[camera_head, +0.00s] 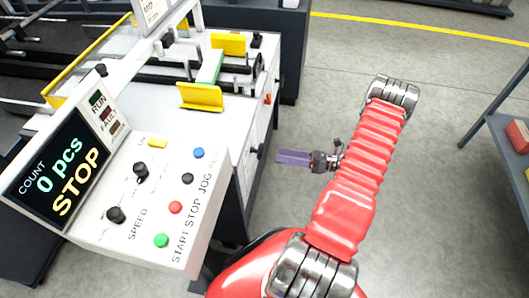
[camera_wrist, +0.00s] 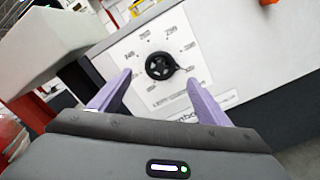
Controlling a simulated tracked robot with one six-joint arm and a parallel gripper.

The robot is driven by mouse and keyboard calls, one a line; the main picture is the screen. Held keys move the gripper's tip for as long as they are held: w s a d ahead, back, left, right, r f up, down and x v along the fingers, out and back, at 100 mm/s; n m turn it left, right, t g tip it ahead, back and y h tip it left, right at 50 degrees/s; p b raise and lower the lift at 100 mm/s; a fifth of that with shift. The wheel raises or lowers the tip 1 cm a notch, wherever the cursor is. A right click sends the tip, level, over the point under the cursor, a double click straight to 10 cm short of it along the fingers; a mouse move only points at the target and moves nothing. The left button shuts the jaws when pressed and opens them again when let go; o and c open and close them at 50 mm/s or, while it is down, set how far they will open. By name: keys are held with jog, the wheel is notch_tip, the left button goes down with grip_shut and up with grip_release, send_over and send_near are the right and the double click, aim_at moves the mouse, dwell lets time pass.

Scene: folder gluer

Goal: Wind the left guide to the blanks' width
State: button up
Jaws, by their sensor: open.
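A round black knob (camera_wrist: 160,67) with a pointer sits on a white dial plate (camera_wrist: 205,92) on the machine's side in the wrist view. Numbers ring it, too small to read surely; the pointer is toward the lower right. My gripper (camera_wrist: 160,78) is open, its purple fingers left and right of the knob and nearer the camera, with nothing held. In the head view my gripper (camera_head: 278,156) is beside the machine's side panel, its fingers toward it. Yellow guide pieces (camera_head: 201,96) stand on the machine top; I cannot tell which is the left guide.
The control panel (camera_head: 150,190) juts out at the lower left, its display (camera_head: 55,170) reading 0 pcs and STOP. An orange part (camera_head: 268,99) is on the machine's side. A shelf (camera_head: 500,150) stands at the far right. The floor between is clear.

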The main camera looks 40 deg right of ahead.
aim_at(262, 152)
jog(key=x, duration=0.9)
jog(key=shift+w+a, duration=0.15)
jog(key=shift+a, duration=0.05)
jog(key=shift+c, duration=0.7)
jog(key=c, duration=0.9)
